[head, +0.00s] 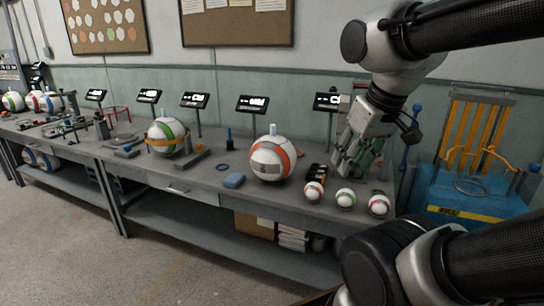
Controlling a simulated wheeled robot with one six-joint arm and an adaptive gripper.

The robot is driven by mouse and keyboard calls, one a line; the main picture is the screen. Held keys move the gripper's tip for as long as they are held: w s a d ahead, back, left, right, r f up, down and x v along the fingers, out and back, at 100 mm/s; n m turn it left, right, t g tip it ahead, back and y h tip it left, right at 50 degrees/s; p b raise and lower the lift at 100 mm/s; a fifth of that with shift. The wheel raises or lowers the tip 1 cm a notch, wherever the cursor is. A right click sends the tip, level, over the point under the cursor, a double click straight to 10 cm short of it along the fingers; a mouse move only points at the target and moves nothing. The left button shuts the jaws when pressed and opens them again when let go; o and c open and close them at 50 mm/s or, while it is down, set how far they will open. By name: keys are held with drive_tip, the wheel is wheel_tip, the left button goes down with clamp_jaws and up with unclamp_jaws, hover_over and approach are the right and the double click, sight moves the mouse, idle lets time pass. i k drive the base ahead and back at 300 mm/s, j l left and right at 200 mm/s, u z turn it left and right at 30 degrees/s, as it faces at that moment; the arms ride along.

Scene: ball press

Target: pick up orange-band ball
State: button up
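A large white ball with an orange band (272,158) and a grey patch sits on the grey workbench, left of my gripper. A small white ball with an orange-red band (314,191) sits near the bench's front edge.
Dark items (315,173) lie left of my gripper. A blue and yellow machine (470,180) stands at the right.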

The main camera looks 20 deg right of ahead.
sight(273, 158)
drive_tip(key=i+j+z, duration=0.5)
drive_tip(key=i+j, duration=0.4)
drive_tip(key=i+j+z, duration=0.25)
drive_tip(key=i+j, duration=0.15)
drive_tip(key=i+j+z, duration=0.2)
drive_tip(key=j, duration=0.55)
drive_tip(key=i, duration=0.15)
